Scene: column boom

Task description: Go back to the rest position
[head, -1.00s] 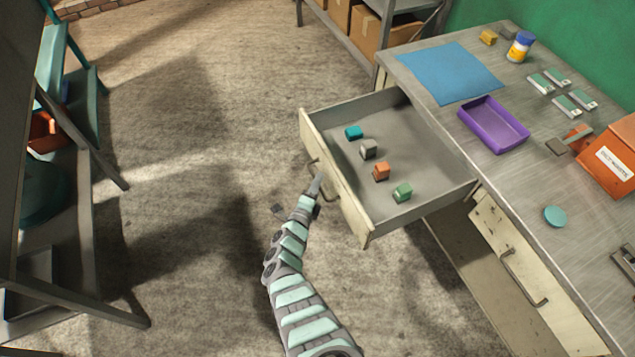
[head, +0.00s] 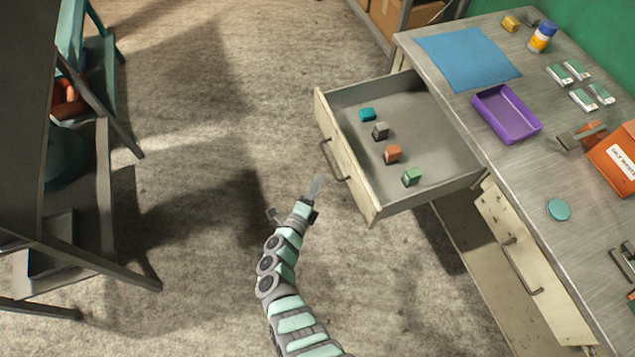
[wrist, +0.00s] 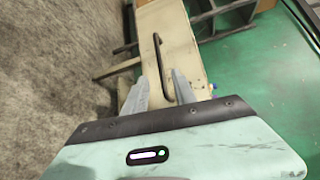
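My gripper (head: 317,186) hangs over the floor, to the left of the pulled-out drawer (head: 347,180) and apart from its front. In the wrist view my gripper (wrist: 158,78) shows two separated fingers with nothing between them. The drawer handle (head: 332,162) is free of the fingers; it also shows ahead of them in the wrist view (wrist: 157,55). In the drawer lie a teal block (head: 367,115), a grey block (head: 380,131), an orange block (head: 392,154) and a green block (head: 412,176).
The metal desk (head: 530,185) on the right carries a blue mat (head: 468,58), a purple tray (head: 506,114), an orange box (head: 618,165) and a teal disc (head: 558,209). A dark rack (head: 90,200) stands at left. The floor between is clear.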

